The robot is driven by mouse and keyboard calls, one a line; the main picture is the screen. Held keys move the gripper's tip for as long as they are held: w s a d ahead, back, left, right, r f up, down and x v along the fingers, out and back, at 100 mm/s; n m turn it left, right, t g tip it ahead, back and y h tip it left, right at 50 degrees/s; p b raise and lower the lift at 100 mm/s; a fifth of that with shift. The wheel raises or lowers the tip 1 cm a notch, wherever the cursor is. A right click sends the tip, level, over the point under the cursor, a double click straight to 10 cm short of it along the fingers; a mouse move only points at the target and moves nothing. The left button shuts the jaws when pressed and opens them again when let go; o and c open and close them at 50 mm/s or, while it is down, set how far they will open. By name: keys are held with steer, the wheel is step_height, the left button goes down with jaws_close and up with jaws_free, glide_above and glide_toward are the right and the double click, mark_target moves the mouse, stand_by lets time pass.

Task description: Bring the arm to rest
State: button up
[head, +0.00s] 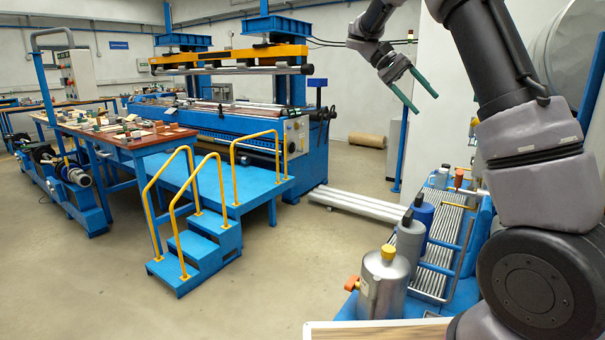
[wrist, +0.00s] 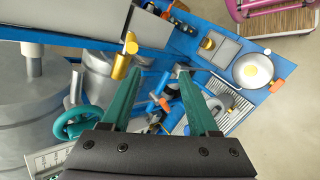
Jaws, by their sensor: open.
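My gripper (head: 419,95) has two green fingers, spread apart with nothing between them. In the head view it hangs in the air at the upper middle right, in front of a pale wall, with my arm reaching up from the lower right. In the wrist view the open fingers (wrist: 156,72) point down over a blue bench. The fingers look clear of every object in both views.
A blue bench (head: 350,307) at the lower right carries a metal can with a yellow cap (head: 384,283) and other containers. In the wrist view a green handwheel (wrist: 84,122) sits left of the fingers. Blue steps (head: 205,243) and a winder (head: 235,122) stand across open floor (head: 290,255).

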steer(key=s+d+r+n+t+y, duration=0.15)
steer(key=s+t+y, duration=0.3)
steer(key=s, duration=0.65)
steer(key=s+a+f+m+t+y, duration=0.1)
steer(key=s+a+t+y, duration=0.1)
steer(key=s, duration=0.4)
steer(key=s+a+m+t+y, duration=0.1)
steer(key=s+a+t+y, duration=0.2)
steer(key=s+t, duration=0.3)
steer(key=shift+s+a+f+m, duration=0.35)
steer(key=shift+s+a+f, duration=0.05)
steer(key=shift+a, duration=0.45)
